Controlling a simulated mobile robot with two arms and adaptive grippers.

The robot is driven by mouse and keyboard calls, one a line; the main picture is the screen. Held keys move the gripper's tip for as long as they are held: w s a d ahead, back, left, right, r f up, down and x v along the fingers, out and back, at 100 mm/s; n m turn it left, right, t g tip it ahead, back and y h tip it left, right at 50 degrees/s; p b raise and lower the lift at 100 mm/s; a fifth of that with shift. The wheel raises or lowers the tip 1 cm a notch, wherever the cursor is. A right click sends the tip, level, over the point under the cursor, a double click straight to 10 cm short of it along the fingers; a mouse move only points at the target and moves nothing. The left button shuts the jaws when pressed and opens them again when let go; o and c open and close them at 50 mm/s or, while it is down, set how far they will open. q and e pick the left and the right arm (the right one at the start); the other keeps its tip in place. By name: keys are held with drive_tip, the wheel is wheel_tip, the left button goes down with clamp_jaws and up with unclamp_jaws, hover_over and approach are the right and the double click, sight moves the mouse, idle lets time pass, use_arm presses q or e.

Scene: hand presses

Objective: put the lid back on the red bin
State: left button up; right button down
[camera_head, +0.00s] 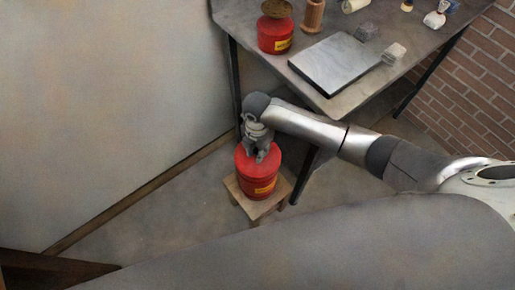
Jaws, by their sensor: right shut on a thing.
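The red bin (257,186), with a yellow label, stands on a small wooden stool (242,200) beside the table. Its red lid (245,161) shows at the top of the bin, level with the rim as far as I can see. My right gripper (258,157) points down over the bin and is shut on the lid; the fingers hide the part they grip. I cannot tell whether the lid is fully seated or slightly above the rim. My left gripper is not in view.
A pale wall (110,100) is left of the stool. A grey surface (330,245) fills the foreground.

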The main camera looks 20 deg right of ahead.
drive_tip(key=c, duration=1.2)
unclamp_jaws()
drive_tip(key=shift+o, duration=0.4)
drive_tip(key=o, duration=0.4)
drive_tip(key=shift+r+p, duration=3.15)
drive_tip(key=shift+r, duration=0.35)
